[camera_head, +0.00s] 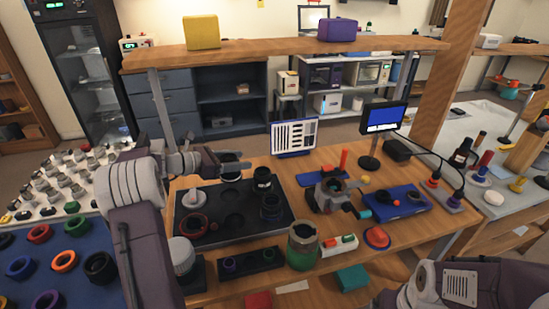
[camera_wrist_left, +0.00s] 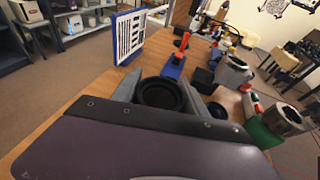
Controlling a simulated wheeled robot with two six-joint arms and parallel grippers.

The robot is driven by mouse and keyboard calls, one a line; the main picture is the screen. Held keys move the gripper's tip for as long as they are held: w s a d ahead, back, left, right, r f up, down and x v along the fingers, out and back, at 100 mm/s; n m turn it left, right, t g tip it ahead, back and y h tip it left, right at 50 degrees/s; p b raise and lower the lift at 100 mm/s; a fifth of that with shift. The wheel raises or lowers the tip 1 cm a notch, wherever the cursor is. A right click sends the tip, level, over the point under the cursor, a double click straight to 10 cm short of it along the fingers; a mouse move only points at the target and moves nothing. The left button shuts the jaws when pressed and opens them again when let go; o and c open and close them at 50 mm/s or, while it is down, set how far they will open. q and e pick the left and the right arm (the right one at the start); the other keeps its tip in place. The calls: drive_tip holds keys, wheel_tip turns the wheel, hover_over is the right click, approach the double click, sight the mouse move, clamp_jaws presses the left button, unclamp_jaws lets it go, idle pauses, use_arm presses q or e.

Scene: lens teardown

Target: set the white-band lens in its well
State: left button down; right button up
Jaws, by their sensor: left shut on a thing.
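My left gripper (camera_head: 222,163) reaches in from the left, over the back edge of the black tray. It is shut on a dark round lens (camera_head: 233,168), which also shows between the two fingers in the left wrist view (camera_wrist_left: 160,93). I cannot make out a white band on this lens. The black tray (camera_head: 285,231) has round wells; one near its middle (camera_head: 234,221) looks empty. A pale-rimmed lens (camera_head: 194,199) and a red-ringed lens (camera_head: 194,226) are at the tray's left side. Dark lenses stand at its right (camera_head: 263,179) (camera_head: 271,207). My right gripper is out of view.
A small black rack (camera_head: 250,262) and a green-based jar (camera_head: 302,247) stand in front of the tray. A clamp device (camera_head: 333,190) and a blue-screen monitor (camera_head: 384,117) are to the right. A striped chart (camera_head: 293,136) stands behind. A wooden shelf (camera_head: 280,53) spans above.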

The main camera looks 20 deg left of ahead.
sight(236, 177)
use_arm(q)
drive_tip(key=shift+v, duration=0.85)
drive_tip(key=shift+w+a+f, duration=0.1)
drive_tip(key=shift+w+f, duration=0.25)
drive_tip(key=shift+f, duration=0.05)
wheel_tip(236, 177, down, 6)
drive_tip(key=b, duration=0.7)
drive_tip(key=shift+f, duration=0.2)
drive_tip(key=shift+f+b, duration=0.4)
drive_tip(key=shift+f, duration=0.1)
drive_tip(key=c, duration=0.5)
unclamp_jaws()
drive_tip(key=shift+s, duration=0.1)
drive_tip(key=p+v, duration=0.2)
drive_tip(key=v, duration=0.6)
drive_tip(key=shift+s+r, duration=0.15)
drive_tip(key=shift+s+a, duration=0.2)
drive_tip(key=shift+s, duration=0.1)
